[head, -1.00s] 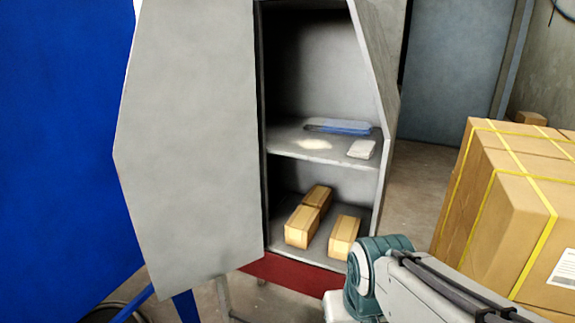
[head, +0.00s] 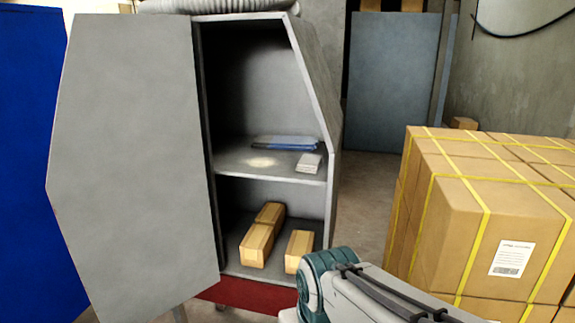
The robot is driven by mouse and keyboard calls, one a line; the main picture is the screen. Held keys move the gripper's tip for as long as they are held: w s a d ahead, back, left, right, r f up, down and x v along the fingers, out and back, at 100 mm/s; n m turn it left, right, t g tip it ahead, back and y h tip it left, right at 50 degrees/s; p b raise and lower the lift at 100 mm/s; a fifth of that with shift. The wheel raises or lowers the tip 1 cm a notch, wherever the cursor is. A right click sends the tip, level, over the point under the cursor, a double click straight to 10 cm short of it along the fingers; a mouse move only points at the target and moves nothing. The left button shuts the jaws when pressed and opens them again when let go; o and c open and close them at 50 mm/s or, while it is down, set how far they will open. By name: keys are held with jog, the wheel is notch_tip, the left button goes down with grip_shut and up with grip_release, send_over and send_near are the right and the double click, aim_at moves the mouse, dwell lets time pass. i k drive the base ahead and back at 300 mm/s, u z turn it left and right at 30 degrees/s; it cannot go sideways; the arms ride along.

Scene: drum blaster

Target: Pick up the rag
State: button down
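On the upper shelf (head: 235,165) of the open grey cabinet lies a small whitish folded item (head: 309,163) near the right front edge; it looks like cloth, but it is too small to be sure it is the rag. Behind it lies a flat blue and white item (head: 285,143), which could also be cloth. My gripper is out of view. Only a part of my arm shows at the bottom right, in front of and below the cabinet.
The cabinet door (head: 135,160) stands open to the left. Several wooden blocks (head: 258,243) sit on the lower shelf. Stacked cardboard boxes with yellow straps (head: 450,225) stand at the right. A blue panel (head: 30,150) is at the far left. Floor shows between cabinet and boxes.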

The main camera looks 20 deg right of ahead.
aim_at(309, 164)
jog(key=u, duration=2)
jog(key=i, duration=1.65)
jog(key=z, duration=3.55)
jog(key=i, duration=0.5)
